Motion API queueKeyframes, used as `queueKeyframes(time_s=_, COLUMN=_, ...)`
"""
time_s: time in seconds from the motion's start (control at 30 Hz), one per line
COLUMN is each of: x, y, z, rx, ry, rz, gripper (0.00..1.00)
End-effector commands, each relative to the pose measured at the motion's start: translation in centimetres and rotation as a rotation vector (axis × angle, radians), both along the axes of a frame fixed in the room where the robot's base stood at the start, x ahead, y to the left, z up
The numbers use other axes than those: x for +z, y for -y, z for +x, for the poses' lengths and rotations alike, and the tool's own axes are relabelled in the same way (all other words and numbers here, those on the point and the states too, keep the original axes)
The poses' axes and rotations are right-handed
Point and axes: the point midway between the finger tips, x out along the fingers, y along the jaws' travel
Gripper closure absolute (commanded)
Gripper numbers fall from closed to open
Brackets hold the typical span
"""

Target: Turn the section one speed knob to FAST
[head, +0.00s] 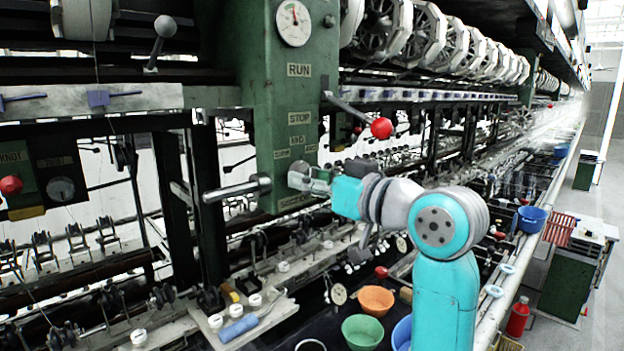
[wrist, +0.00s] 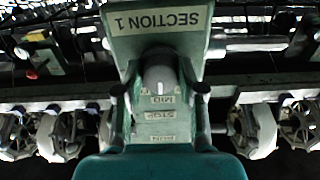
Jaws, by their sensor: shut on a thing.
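The section one speed knob (wrist: 159,76) is a round grey knob on the green control post (head: 257,95). In the wrist view, which is upside down, it sits between my fingers, under the SECTION 1 label (wrist: 160,20). A pale mark on the knob seems to face the MID label (wrist: 163,99). My gripper (head: 308,180) reaches the post from the right in the head view and is shut on the knob; it also shows in the wrist view (wrist: 160,90). The small labels beside MID are too small to read or hidden by my fingers.
A lever with a red ball (head: 381,128) sticks out above my gripper. A metal bar handle (head: 236,189) juts left from the post, close to the knob. A gauge (head: 294,23) tops the post. Orange (head: 376,299) and green (head: 362,331) bowls stand below my arm.

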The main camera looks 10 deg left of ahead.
Motion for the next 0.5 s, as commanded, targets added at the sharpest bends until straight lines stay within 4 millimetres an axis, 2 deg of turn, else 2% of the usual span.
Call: queueKeyframes(time_s=0.5, x=0.06, y=-0.15, z=0.04, rx=0.0, ry=-0.284, rz=0.223, gripper=0.96)
